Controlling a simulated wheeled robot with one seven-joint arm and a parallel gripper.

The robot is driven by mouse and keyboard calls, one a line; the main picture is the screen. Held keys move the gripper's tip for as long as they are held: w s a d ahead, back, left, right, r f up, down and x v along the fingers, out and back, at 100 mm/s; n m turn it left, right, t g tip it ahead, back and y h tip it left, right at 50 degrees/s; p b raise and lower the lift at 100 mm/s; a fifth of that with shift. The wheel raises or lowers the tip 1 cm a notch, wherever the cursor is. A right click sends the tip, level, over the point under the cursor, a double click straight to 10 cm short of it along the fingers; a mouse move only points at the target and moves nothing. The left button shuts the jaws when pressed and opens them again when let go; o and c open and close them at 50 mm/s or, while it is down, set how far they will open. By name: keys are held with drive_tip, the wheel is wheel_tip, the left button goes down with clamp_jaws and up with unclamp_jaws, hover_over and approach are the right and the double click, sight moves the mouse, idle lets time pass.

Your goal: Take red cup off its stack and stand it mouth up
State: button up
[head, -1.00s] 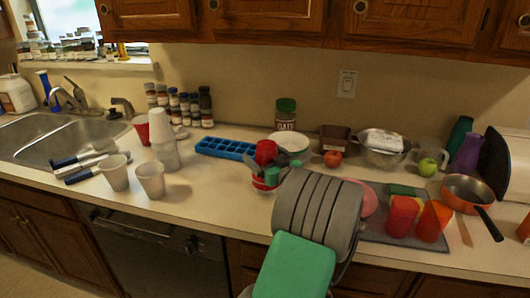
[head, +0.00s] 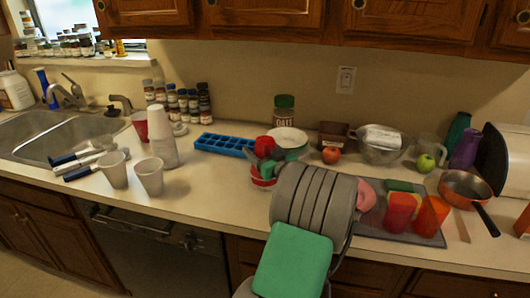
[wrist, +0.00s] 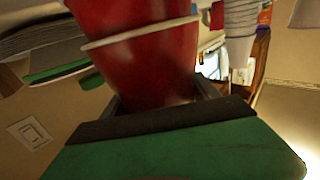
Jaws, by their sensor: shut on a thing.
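A stack of red cups stands mouth down on the counter. The top red cup (head: 264,145) has its base up, and its pale rim sits low over the lower red cups (head: 262,182). In the wrist view the red cup (wrist: 150,65) fills the upper middle, upside down, with more red beyond its rim. My gripper (head: 268,165) has green fingers shut on the top cup's sides. In the wrist view my gripper (wrist: 158,98) closes around the cup near its base. I cannot tell whether the cup is lifted clear of the stack. My arm hides part of the counter.
A blue ice tray (head: 224,145), an oats jar (head: 284,108) and a white plate (head: 288,134) are behind. White cups stand left, including a stack (head: 160,140). Counter between white cups and red stack is clear.

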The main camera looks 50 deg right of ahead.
drive_tip(key=shift+c, duration=0.7)
wheel_tip(320, 180, up, 20)
drive_tip(key=shift+f, duration=0.1)
drive_tip(key=shift+r+p, duration=1.75)
drive_tip(key=shift+r, duration=1.6)
